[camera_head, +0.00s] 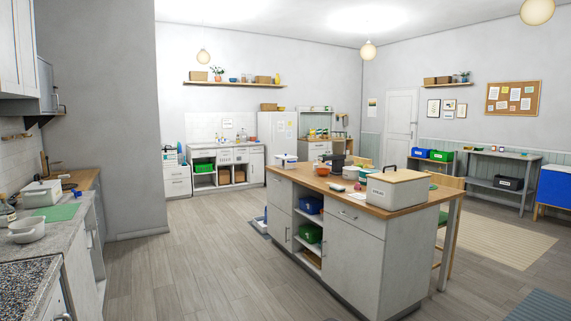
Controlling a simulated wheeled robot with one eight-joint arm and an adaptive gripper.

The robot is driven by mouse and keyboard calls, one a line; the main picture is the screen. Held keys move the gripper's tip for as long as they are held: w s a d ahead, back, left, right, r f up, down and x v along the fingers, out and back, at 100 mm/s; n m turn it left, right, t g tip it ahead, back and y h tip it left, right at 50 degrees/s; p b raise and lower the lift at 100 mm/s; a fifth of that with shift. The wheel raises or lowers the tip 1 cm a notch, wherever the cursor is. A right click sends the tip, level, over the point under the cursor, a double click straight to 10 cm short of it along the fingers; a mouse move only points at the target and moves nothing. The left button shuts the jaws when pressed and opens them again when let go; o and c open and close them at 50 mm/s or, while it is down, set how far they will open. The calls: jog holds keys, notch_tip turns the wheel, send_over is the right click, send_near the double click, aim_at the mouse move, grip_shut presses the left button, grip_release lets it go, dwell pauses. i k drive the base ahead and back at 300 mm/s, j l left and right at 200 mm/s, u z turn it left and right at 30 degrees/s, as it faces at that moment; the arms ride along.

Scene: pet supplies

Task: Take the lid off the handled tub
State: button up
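A white tub (398,194) with dark lettering on its side stands upright on the near right end of the wooden-topped island (345,205). A pale tan lid (400,176) sits flat on top of it. A thin dark handle (388,167) rises above the lid at its left side; I cannot tell whether it joins the lid or the tub. My gripper is not in view, and nothing is seen touching the tub.
A white lidded pot (285,161) stands at the island's far left end. Several small items crowd the middle of the island top. A counter (72,235) runs along the left wall. The wooden floor (190,265) between counter and island is clear.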

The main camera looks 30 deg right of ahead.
aim_at(287, 164)
jog(key=i+z, duration=0.1)
jog(key=i, duration=0.65)
jog(key=i+j+z, duration=0.1)
jog(key=i, duration=1.7)
jog(key=i+l, duration=0.1)
jog(key=i, duration=1)
jog(key=i+l+z, duration=0.1)
jog(key=i+z, duration=0.2)
jog(key=i, duration=0.25)
jog(key=i+z, duration=0.25)
jog(key=i, duration=0.3)
jog(key=i+j+z, duration=0.3)
jog(key=i, duration=0.2)
jog(key=i+j+z, duration=0.25)
jog(key=i, duration=0.3)
